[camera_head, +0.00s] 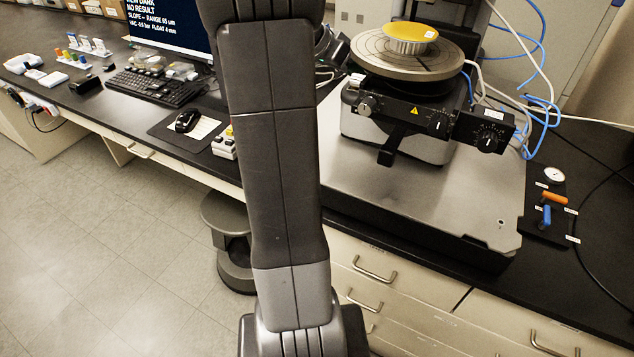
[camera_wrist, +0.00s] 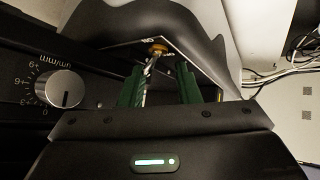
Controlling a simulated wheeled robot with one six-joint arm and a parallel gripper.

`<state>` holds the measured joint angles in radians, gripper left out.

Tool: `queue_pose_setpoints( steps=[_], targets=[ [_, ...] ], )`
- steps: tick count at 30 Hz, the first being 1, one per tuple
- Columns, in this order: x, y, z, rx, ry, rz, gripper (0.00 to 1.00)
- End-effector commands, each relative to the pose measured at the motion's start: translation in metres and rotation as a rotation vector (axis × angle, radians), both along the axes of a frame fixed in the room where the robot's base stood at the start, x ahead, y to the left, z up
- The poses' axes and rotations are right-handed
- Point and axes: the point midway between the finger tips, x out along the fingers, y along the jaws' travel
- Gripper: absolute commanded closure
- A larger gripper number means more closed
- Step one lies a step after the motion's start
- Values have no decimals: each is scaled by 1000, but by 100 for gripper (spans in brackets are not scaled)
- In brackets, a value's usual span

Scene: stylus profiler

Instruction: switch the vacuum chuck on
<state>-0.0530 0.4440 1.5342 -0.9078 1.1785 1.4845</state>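The round chuck plate (camera_head: 372,62) sits on the profiler stage in the head view, with a gold disc (camera_head: 411,31) on top. An orange lever (camera_head: 555,198) and a blue lever (camera_head: 547,215) stand on a dark panel at right, below a round gauge (camera_head: 554,175). Their label text is too small to read. My gripper (camera_wrist: 160,72) shows in the wrist view with two green fingers spread apart. A slim metal stalk with a brass collar (camera_wrist: 158,48) shows between and beyond them, under a dark housing. Contact cannot be told. The head view does not show my gripper.
A graduated knob (camera_wrist: 60,88) is left of my fingers in the wrist view. The stage front carries a panel with knobs (camera_head: 490,137). Blue and white hoses (camera_head: 545,102) run behind it.

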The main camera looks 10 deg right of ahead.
Motion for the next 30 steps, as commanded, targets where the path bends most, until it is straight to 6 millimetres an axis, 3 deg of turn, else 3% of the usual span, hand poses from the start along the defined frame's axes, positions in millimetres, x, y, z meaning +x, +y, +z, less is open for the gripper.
queue_pose_setpoints(
  steps=[3, 5, 21, 27, 30],
  targets=[
    [1, -1, 6, 17, 26, 0, 70],
    [0, 10, 8, 17, 20, 5, 70],
    [-15, 81, 77, 16, 20, 3, 70],
    [-20, 100, 96, 17, 20, 3, 70],
    [-20, 98, 95, 17, 24, 1, 70]
  ],
)
